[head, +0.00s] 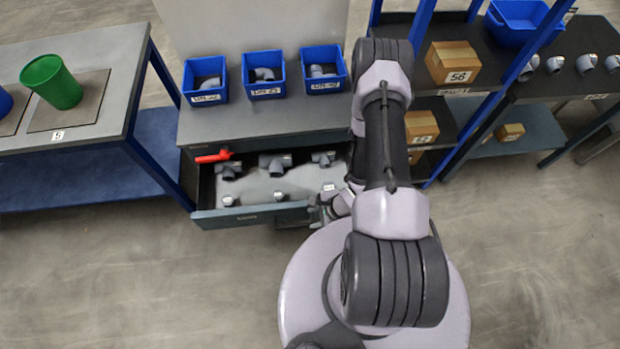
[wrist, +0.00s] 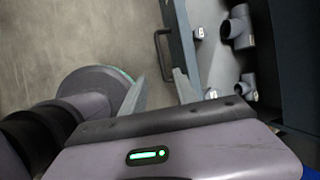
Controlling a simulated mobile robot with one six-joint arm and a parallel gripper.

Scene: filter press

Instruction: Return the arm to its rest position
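My arm reaches forward from my base and bends down at the right of the open drawer (head: 243,214). My gripper (head: 320,212) is low, beside the drawer's front right corner, and is partly hidden by my arm in the head view. In the wrist view my gripper (wrist: 160,80) has its two fingers apart with nothing between them. The drawer's dark handle (wrist: 160,48) shows beyond the fingertips, and I cannot tell whether they touch the drawer front.
The drawer holds several grey pipe fittings (head: 276,164) and a red-handled item (head: 213,157). Three blue bins (head: 264,91) stand on the workbench above. A shelf with boxes (head: 452,62) is at right, a table with a green bin (head: 52,82) at left. Floor in front is clear.

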